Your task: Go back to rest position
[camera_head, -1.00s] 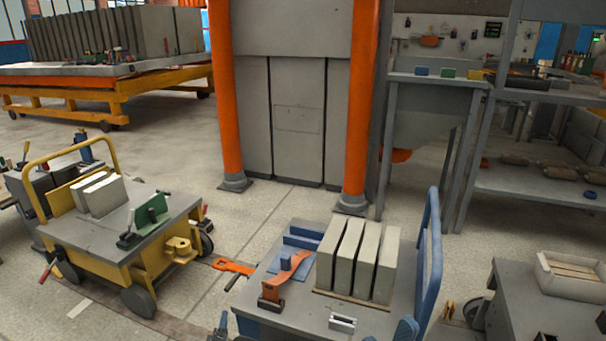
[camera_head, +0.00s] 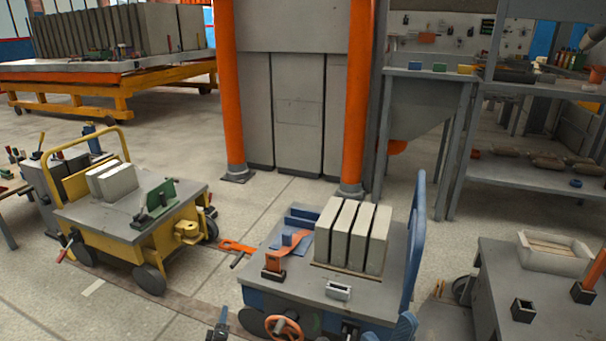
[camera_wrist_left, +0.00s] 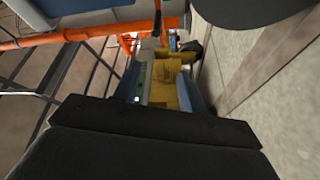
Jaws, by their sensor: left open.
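My left gripper (camera_head: 218,324) shows at the bottom edge of the head view, pointing up, small and dark. It stands in front of the floor left of the blue trolley. In the left wrist view its two jaws (camera_wrist_left: 166,98) are apart, with nothing held between them. Yellow and orange parts show behind the gap, apart from the jaws. A blue shape at the bottom right of the head view may be part of my right arm; its jaws cannot be made out.
A blue trolley (camera_head: 385,285) carries several grey slabs (camera_head: 351,235) and an orange tool (camera_head: 287,252). A yellow trolley (camera_head: 103,218) stands left. A grey bench (camera_head: 510,275) with a pale tray (camera_head: 555,252) stands right. An orange-posted press (camera_head: 298,110) stands behind.

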